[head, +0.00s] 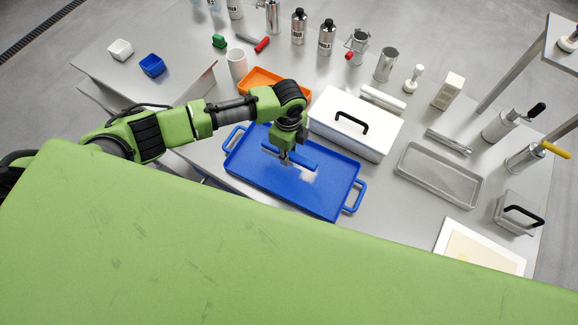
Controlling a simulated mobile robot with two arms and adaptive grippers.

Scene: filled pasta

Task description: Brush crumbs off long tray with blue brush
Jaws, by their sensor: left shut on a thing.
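The long blue tray (254,178) with a handle at each end lies on the grey table. A pale patch of crumbs (308,176) is on its floor, right of the middle. My left gripper (286,156) is over the middle of the tray, pointing down, shut on the blue brush (304,161). The brush's bar lies just behind and left of the crumbs. Whether its bristles touch the tray is hard to tell. My right gripper is not in view.
A white lidded box (350,135) stands close behind the tray's right half. An orange tray (262,80) is behind my left arm. A grey metal tray (440,176) lies to the right. Bottles and tools line the back. My green body (230,250) covers the front.

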